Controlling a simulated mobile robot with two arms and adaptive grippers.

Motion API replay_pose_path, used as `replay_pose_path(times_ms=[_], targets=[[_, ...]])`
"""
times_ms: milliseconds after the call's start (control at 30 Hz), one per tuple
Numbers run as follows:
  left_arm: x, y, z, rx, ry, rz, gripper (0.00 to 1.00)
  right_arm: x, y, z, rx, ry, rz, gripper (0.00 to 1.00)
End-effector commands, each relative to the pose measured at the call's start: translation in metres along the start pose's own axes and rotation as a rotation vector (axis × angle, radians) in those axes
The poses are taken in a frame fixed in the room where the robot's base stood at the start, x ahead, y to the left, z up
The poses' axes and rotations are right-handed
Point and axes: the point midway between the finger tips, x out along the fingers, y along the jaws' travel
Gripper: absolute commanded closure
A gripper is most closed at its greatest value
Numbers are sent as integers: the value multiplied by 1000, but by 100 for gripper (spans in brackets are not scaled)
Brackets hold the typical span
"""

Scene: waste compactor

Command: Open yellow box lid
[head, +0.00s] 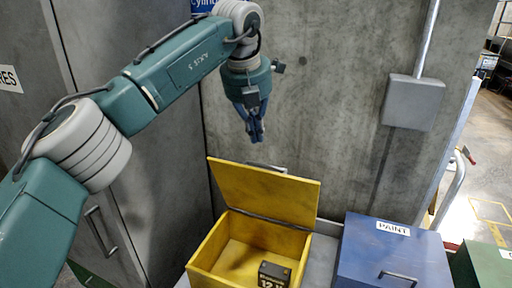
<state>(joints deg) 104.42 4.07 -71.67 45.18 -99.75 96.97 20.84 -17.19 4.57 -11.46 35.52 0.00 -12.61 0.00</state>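The yellow box (204,262) stands at the bottom middle of the head view. Its yellow lid (265,193) is raised, tilted up at the back of the box toward the concrete wall. A dark battery-like block marked "12" (274,274) lies inside the box. My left gripper (257,138) hangs above and behind the lid, apart from it, pointing down. Its blue fingers appear close together with nothing seen between them. My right gripper is not in view.
A blue box labelled "PAINT" (392,254) stands closed to the right, with a green box (484,265) beyond it. A grey wall box with a conduit (412,102) is on the concrete wall. A grey door or cabinet with a handle (101,231) is at left.

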Motion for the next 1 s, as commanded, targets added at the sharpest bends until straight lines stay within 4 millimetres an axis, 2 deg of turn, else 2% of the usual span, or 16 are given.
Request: replay_pose_path(times_ms=[67,167,200,267,300,400,467,533,567,633,700,767,867,900,1000], targets=[[17,-17,-4,20,0,-51,100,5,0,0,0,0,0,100],[57,-71,-13,64,-17,-220,100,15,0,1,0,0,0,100],[75,-102,-20,79,-28,-324,100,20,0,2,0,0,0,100],[96,-154,-34,87,-47,-507,100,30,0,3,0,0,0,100],[102,-188,-44,78,-62,-637,100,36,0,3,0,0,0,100],[96,-259,-71,9,-93,-971,100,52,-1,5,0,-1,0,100],[79,-288,-85,-72,-109,-1180,100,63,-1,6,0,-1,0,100],[53,-303,-96,-200,-125,-1410,100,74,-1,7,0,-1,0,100],[42,-304,-99,-265,-131,-1503,100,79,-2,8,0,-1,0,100],[18,-292,-103,-436,-142,-1707,100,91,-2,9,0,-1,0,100],[2,-263,-104,-635,-148,-1884,100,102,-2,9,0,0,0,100],[-4,-229,-106,-824,-146,-2015,100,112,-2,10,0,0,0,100],[8,-162,-115,-1168,-132,-2181,100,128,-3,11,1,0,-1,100],[18,-135,-121,-1309,-124,-2226,100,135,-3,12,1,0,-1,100],[52,-76,-143,-1643,-93,-2287,100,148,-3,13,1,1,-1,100]])
